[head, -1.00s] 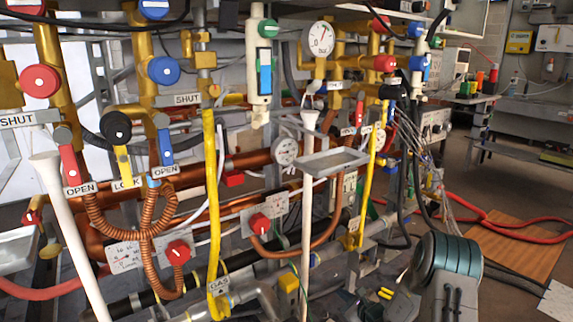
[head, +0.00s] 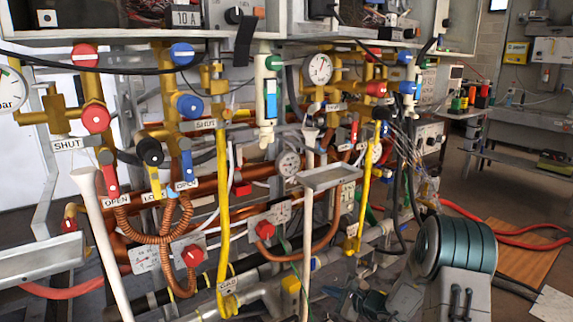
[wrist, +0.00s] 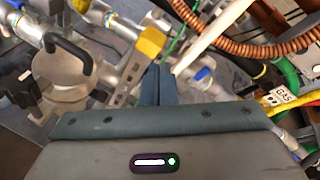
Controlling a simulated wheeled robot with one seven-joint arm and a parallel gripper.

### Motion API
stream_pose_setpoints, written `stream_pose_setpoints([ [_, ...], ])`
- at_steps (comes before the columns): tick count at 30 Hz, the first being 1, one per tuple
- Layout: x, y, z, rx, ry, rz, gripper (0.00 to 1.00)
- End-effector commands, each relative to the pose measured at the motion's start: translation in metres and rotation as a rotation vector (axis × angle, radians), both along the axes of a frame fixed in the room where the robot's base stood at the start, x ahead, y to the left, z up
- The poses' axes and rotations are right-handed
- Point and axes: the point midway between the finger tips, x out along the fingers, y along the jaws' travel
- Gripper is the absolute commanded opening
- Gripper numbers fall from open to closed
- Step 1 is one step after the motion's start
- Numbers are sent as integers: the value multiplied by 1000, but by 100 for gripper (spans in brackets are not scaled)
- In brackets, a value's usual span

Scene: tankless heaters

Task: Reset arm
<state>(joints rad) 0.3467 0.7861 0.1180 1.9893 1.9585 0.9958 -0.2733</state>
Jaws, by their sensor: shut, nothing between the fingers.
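My gripper (wrist: 157,84) shows in the wrist view with its two dark blue fingers pressed together, shut and empty. The fingers point towards the pipework, near a yellow cap (wrist: 151,42) and a white pipe. I cannot tell if the fingertips touch anything. In the head view my teal and grey arm stands at the lower right, in front of the floor and beside the pipe rig. The fingers cannot be made out clearly in that view.
The heater rig fills the left and middle, with copper pipes, yellow gas pipes (head: 223,200), red and blue valves, a gauge (head: 318,68) and a small metal tray (head: 328,177). Red hoses and a wooden board (head: 520,252) lie on the floor at right. A bench (head: 515,147) stands behind.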

Motion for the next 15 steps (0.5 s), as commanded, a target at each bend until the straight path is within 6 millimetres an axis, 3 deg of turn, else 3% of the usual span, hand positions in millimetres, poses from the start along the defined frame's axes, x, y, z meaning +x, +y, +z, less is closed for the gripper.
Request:
stream_pose_setpoints([
  [1,-7,10,29,-27,-15,51,0],
  [6,-48,46,112,-157,-60,280,0],
  [9,-81,63,159,-257,-86,426,0],
  [15,-151,78,238,-481,-132,694,0],
])
